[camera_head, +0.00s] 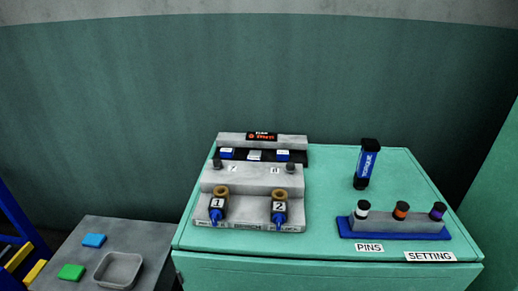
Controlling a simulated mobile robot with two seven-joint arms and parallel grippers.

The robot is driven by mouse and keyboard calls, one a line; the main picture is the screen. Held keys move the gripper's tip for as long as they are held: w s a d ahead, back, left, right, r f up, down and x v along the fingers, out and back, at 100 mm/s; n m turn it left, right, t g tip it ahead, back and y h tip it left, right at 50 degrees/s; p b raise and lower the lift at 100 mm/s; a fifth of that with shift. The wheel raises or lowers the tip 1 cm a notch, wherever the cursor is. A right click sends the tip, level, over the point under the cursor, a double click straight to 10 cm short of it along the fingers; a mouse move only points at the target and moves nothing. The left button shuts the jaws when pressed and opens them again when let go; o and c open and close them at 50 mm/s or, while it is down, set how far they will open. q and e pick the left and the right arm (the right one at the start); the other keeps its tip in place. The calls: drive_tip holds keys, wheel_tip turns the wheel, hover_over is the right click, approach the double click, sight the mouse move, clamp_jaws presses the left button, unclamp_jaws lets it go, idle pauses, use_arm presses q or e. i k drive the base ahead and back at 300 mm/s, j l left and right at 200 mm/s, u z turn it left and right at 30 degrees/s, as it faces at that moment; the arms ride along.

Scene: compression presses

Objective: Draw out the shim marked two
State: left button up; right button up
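The shim marked 2 (279,208) is a dark tab with a white number label and a blue lower end. It sits at the front right of the grey press block (243,180), below a tan ring (279,193). A matching shim marked 1 (218,205) sits at the front left, below another tan ring. How deep either shim is seated cannot be told. Neither of my grippers shows in the head view.
The press stands on a green cabinet top (325,180). To its right are a blue upright tool (367,162) and a pin rack (395,227) with several capped pins. A lower grey table (75,250) at left holds a grey tray (118,269), a blue block (94,240) and a green block (71,272).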

sight(228, 152)
drive_tip(key=j+z, duration=0.2)
drive_tip(key=z, duration=0.15)
drive_tip(key=j+z, duration=0.2)
drive_tip(key=z, duration=0.15)
drive_tip(key=j+z, duration=0.2)
drive_tip(key=z, duration=0.15)
